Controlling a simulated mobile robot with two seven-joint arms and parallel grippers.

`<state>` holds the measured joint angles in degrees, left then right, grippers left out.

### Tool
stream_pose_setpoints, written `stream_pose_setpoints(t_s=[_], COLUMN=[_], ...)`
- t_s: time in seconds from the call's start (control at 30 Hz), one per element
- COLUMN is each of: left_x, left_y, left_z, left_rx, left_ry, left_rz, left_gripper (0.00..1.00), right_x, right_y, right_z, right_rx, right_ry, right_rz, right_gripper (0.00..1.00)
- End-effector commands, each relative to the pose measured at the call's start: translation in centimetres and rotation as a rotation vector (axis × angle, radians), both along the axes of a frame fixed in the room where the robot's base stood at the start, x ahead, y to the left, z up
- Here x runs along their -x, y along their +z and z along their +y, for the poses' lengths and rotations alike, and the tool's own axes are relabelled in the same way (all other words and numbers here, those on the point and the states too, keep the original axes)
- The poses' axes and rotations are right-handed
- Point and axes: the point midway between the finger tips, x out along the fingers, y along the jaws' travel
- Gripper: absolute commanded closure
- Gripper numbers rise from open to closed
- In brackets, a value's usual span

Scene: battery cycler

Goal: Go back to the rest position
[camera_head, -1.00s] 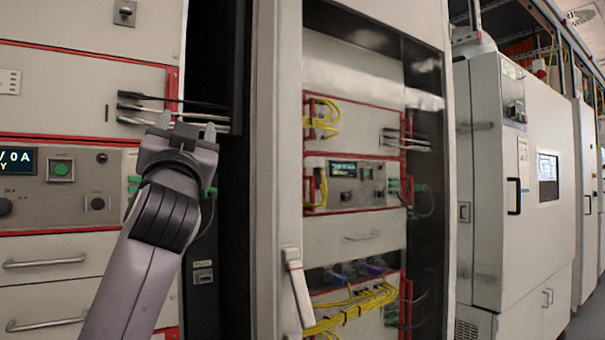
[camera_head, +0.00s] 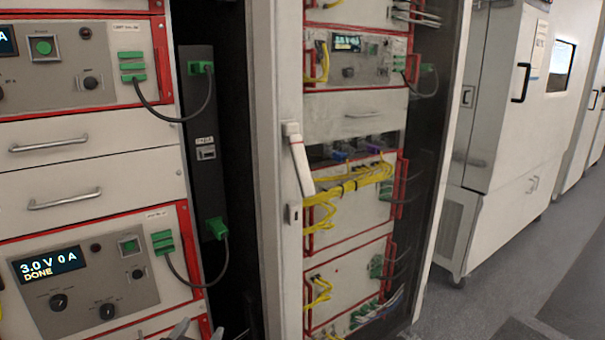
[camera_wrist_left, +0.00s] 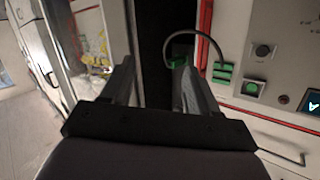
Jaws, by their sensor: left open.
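My left gripper (camera_head: 198,331) shows only as two fingertips at the bottom edge of the head view, in front of the lower left cabinet. In the left wrist view its two fingers (camera_wrist_left: 154,66) stand apart with nothing between them. They point towards the dark gap between two cabinets. The rest of the left arm is below the head view. My right gripper is in neither view.
The left cabinet has a lower cycler unit (camera_head: 85,278) reading "3.0 V 0 A DONE". Green connectors with black cables loop to a black strip (camera_head: 205,140). A cabinet door handle (camera_head: 299,160) and yellow cables (camera_head: 345,188) are right of it. Open floor (camera_head: 480,285) lies at right.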

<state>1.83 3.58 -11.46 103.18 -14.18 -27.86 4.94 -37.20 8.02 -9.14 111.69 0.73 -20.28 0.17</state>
Motion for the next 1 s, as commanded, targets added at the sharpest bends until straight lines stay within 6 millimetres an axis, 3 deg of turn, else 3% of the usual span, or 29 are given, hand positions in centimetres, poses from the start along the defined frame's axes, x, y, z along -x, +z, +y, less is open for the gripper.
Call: stream_pose_setpoints(t_s=[0.03, 0.2, 0.33, 0.5, 0.7, 1.0], left_x=[2.1, 8.8, 14.5, 20.6, 23.8, 24.1], left_y=[-2.4, -8.7, -12.5, -15.4, -16.6, -16.7], left_z=[0.2, 0.4, 0.6, 0.8, 0.9, 0.9], left_rx=[0.010, 0.054, 0.090, 0.127, 0.150, 0.151], left_ry=[-0.007, -0.027, -0.037, -0.042, -0.043, -0.042], left_rz=[0.049, 0.186, 0.287, 0.390, 0.441, 0.445], left_gripper=[0.40, 0.40, 0.40, 0.40, 0.40, 0.40], right_x=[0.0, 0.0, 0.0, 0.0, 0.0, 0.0], right_y=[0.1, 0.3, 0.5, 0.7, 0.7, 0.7], right_z=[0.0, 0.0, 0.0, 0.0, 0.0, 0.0], right_rx=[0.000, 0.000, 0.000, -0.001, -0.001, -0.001], right_ry=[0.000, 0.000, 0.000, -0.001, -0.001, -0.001], right_rz=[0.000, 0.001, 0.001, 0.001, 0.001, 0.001], right_gripper=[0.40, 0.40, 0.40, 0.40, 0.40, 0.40])
